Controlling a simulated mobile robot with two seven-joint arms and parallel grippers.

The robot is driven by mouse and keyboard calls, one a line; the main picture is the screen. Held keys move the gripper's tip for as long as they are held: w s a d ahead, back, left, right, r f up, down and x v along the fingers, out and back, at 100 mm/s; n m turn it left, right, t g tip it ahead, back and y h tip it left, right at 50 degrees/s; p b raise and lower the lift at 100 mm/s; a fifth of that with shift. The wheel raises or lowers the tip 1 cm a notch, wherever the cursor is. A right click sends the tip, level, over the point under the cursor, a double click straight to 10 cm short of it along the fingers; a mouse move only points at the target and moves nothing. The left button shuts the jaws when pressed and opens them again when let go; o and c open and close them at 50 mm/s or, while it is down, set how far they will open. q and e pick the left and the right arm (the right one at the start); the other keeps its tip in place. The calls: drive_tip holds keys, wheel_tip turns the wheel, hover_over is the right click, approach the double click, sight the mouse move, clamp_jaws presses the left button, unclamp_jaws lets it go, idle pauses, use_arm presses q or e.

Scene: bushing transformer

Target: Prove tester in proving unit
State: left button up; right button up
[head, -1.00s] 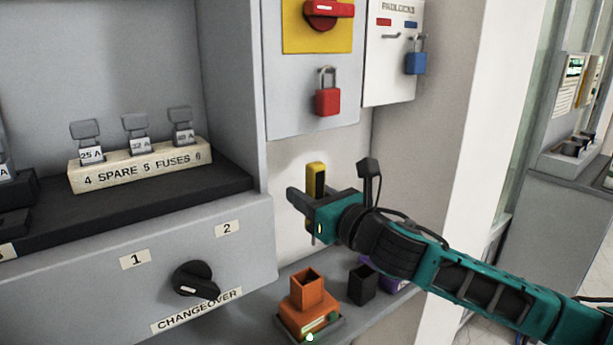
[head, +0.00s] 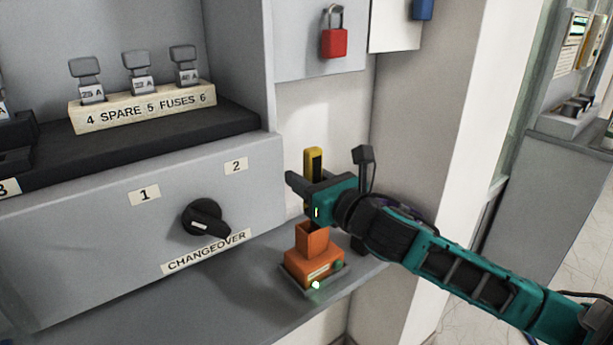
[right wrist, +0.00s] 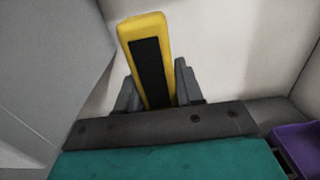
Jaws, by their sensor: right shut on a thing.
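The tester (head: 314,163) is a yellow bar with a black face. My right gripper (head: 308,188) is shut on it and holds it upright. In the right wrist view the tester (right wrist: 148,62) stands between the two grey fingers (right wrist: 152,92). The proving unit (head: 313,266) is an orange block with an open square socket on top and a lit green-white lamp at its front corner. It sits on a tray on the grey shelf. In the head view the tester is just above the socket, and its lower end is partly hidden by the gripper. My left gripper is not in view.
The changeover switch (head: 204,217) sticks out of the grey panel at left. Spare fuses (head: 139,83) stand in a labelled block above it. A red padlock (head: 334,42) hangs above the gripper. A purple object (right wrist: 297,150) shows at right in the right wrist view. The shelf (head: 245,290) is bare left of the unit.

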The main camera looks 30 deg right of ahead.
sight(317, 169)
drive_tip(key=shift+f+b, duration=1.5)
drive_tip(key=shift+f, duration=0.9)
drive_tip(key=shift+f+b, duration=0.3)
drive_tip(key=shift+f, duration=0.15)
drive_tip(key=shift+f, duration=0.1)
drive_tip(key=shift+r+p, duration=0.45)
drive_tip(key=shift+p, duration=0.15)
wheel_tip(317, 169, up, 4)
drive_tip(key=p, duration=0.4)
drive_tip(key=shift+r+p, duration=1)
drive_tip(key=shift+r, duration=1.05)
